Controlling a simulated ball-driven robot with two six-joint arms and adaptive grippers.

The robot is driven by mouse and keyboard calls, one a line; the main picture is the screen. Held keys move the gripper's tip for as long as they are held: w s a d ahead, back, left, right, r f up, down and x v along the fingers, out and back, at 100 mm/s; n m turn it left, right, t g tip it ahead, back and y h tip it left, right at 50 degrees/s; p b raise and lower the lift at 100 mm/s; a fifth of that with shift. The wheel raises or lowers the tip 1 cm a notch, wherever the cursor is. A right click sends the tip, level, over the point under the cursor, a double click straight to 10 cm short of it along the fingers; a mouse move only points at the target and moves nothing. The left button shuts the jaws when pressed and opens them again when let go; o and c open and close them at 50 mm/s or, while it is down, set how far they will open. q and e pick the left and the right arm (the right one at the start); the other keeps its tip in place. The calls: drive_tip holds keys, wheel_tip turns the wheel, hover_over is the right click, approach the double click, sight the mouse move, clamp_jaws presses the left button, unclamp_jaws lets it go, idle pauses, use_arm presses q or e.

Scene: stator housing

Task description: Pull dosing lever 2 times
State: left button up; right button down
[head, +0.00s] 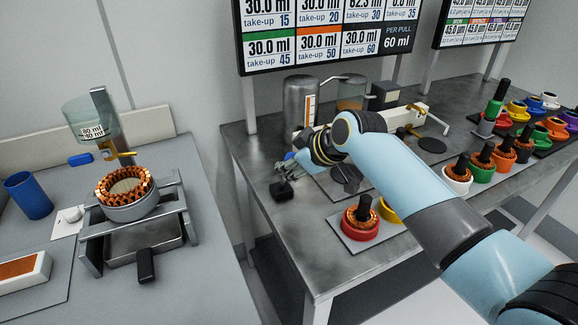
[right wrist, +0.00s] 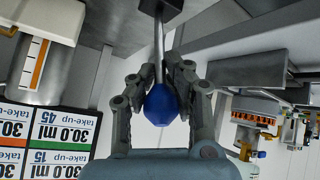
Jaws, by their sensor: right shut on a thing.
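The lever has a blue knob (right wrist: 165,104) on a thin metal rod (right wrist: 158,50); in the right wrist view the rod runs up to a black block (right wrist: 160,8). My right gripper (right wrist: 160,88) is shut on the lever at the knob, one finger on each side. In the head view my right gripper (head: 287,167) is at the left edge of the metal table, just above the black block (head: 282,191); little of the knob shows there. My left gripper is not in view.
A dosing machine with a steel cylinder (head: 300,100) stands behind my right arm. A red-based stator (head: 361,219) stands in front of it, and several coloured stators are at right. The left bench holds a stator (head: 125,186) under a clear cup (head: 90,122). A gap separates the tables.

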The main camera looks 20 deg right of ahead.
drive_tip(key=s+f+t+b, duration=0.3)
drive_tip(key=b, duration=0.3)
drive_tip(key=shift+s+f+n+t+y+b, duration=0.25)
drive_tip(key=shift+s+n+t+y+b, duration=0.05)
drive_tip(key=shift+s+t+b, duration=0.1)
drive_tip(key=shift+s+f+b, duration=0.4)
drive_tip(key=shift+s+f, duration=0.1)
drive_tip(key=shift+f, duration=0.15)
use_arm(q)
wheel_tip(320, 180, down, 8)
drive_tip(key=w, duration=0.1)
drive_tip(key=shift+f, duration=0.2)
use_arm(e)
drive_tip(key=shift+s+f, duration=0.2)
drive_tip(key=shift+f, duration=0.1)
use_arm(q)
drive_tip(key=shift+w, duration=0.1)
use_arm(e)
drive_tip(key=c, duration=1.4)
unclamp_jaws()
drive_tip(key=shift+o, duration=1.2)
drive_tip(key=shift+r, duration=0.15)
drive_tip(key=shift+o, duration=0.3)
drive_tip(key=shift+w, duration=0.1)
drive_tip(key=shift+r, duration=0.1)
drive_tip(key=v, duration=1.2)
